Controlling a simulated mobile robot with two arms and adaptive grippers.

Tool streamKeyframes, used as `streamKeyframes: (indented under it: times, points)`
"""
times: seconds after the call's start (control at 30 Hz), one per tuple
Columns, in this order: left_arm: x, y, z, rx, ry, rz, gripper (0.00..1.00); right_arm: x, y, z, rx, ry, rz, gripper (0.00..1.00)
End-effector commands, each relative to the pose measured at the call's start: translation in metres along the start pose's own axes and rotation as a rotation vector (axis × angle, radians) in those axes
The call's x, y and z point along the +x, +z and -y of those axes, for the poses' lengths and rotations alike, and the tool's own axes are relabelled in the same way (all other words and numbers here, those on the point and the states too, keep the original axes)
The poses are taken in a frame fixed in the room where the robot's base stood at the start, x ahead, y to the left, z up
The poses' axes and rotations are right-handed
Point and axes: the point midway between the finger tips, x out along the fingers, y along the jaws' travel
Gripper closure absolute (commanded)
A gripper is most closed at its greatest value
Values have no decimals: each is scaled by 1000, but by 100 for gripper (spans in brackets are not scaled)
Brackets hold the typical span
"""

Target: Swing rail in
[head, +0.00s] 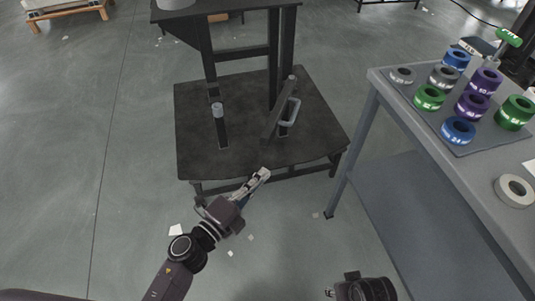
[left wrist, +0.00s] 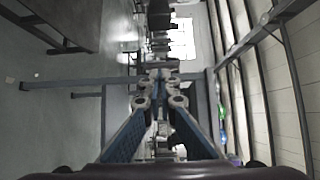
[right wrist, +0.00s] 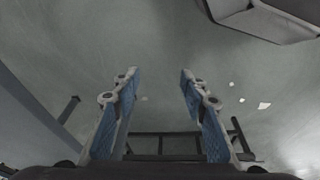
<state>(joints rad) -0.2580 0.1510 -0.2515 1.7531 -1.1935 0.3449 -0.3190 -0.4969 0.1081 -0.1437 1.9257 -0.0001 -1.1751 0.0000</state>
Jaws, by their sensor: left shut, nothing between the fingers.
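The rail looks to be the short dark bar (head: 271,126) with a grey loop handle (head: 290,112), on the right part of the dark platform (head: 245,150) at the foot of the lift column. It lies at an angle beside the right upright. My left gripper (head: 264,172) is just in front of the platform's near edge, below the bar in the picture, apart from the handle. Its fingers meet with nothing between them, as the left wrist view also shows (left wrist: 160,76). My right gripper is open and empty in the right wrist view (right wrist: 156,78), facing the floor.
A grey table (head: 400,115) stands at the right, with a mat of several green, purple, blue and grey rings and a loose pale ring (head: 515,190).

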Motion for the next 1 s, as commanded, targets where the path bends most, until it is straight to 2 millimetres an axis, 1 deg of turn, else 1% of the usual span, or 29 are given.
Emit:
streamKeyframes:
  times: [0.17,0.47,0.57,0.63,0.8,1.0]
  points:
    - [19,0,1,-1,-3,-1,100,1,0,0,0,0,0,60]
    - [82,0,0,-2,-3,0,100,-3,-4,0,0,0,-6,60]
    - [102,0,0,-3,-3,0,100,-15,-6,-1,2,1,-11,60]
    - [95,14,-2,2,2,3,100,-18,-7,-1,2,2,-10,60]
    - [88,31,-1,0,1,2,100,-23,-9,-1,2,2,-15,60]
    - [86,38,0,-3,1,0,100,-26,-9,-1,3,2,-13,60]
